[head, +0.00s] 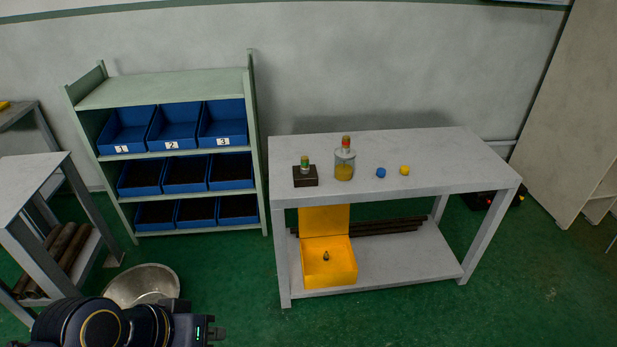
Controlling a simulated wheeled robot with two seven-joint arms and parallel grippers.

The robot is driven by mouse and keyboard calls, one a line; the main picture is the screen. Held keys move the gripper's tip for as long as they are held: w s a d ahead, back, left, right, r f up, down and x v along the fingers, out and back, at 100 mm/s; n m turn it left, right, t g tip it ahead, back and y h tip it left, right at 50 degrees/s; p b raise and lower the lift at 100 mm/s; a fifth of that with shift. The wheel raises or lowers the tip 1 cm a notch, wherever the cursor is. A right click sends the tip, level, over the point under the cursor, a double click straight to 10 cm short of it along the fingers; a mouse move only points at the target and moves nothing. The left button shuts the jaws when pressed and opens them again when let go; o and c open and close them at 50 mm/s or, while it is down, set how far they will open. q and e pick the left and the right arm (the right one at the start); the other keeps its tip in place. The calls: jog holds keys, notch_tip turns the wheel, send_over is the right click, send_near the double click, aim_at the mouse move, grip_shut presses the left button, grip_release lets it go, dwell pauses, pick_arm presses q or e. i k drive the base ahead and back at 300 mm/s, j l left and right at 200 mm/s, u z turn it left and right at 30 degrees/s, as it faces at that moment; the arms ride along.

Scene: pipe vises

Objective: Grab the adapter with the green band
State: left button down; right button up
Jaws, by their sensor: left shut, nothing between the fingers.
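A small adapter with a green band (305,163) stands upright on a dark block (306,181) near the left end of the grey table top (440,160). A glass jar (345,168) with yellowish contents stands to its right, with a red-banded piece (346,142) at its top. My left gripper (214,332) is at the bottom edge of the view, shut and empty. It is well in front of the table and to its left, far from the adapter. My right gripper is not in view.
A blue ball (381,173) and a yellow ball (405,170) lie right of the jar. An open yellow box (328,275) holding a small item is on the lower shelf. A metal bowl (142,284) is on the floor near my left arm. A rack with blue bins (172,126) stands behind left.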

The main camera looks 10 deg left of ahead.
aim_at(305, 161)
jog(key=u, duration=0.45)
jog(key=i+l+u, duration=0.1)
jog(key=u, duration=0.35)
jog(key=i+u, duration=0.1)
jog(key=u, duration=0.35)
jog(key=i+l+u, duration=0.2)
jog(key=l, duration=0.15)
jog(key=i+l+u, duration=0.2)
jog(key=l+u, duration=0.25)
jog(key=l, duration=0.2)
jog(key=l+u, duration=0.2)
jog(key=l, duration=0.2)
jog(key=i+l, duration=0.1)
jog(key=l, duration=0.35)
jog(key=i+l, duration=0.15)
jog(key=l, duration=0.3)
